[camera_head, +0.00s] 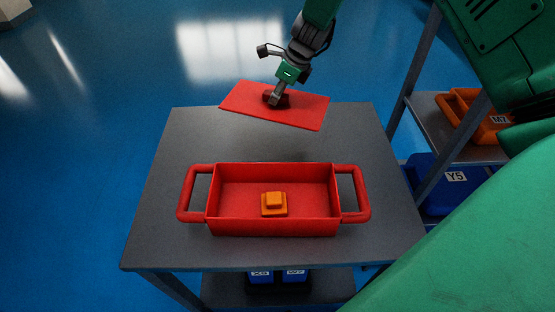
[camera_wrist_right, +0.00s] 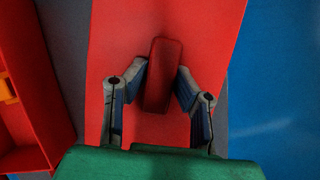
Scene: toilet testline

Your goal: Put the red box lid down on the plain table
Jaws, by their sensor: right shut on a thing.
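The red box lid (camera_head: 300,112) is a flat red plate with a raised handle. It is held over the far edge of the grey table (camera_head: 160,228), slightly tilted and apparently above the surface. My right gripper (camera_head: 277,98) is shut on the lid's handle. The right wrist view shows the fingers (camera_wrist_right: 158,85) on both sides of the handle, with the lid (camera_wrist_right: 220,40) beneath. The open red box (camera_head: 278,225) with two side handles stands on the table, nearer than the lid. An orange block (camera_head: 274,203) sits inside it. My left gripper is not in view.
A shelf rack at the right holds an orange bin (camera_head: 462,107) and a blue bin (camera_head: 440,180) marked Y5. The table top is bare around the box.

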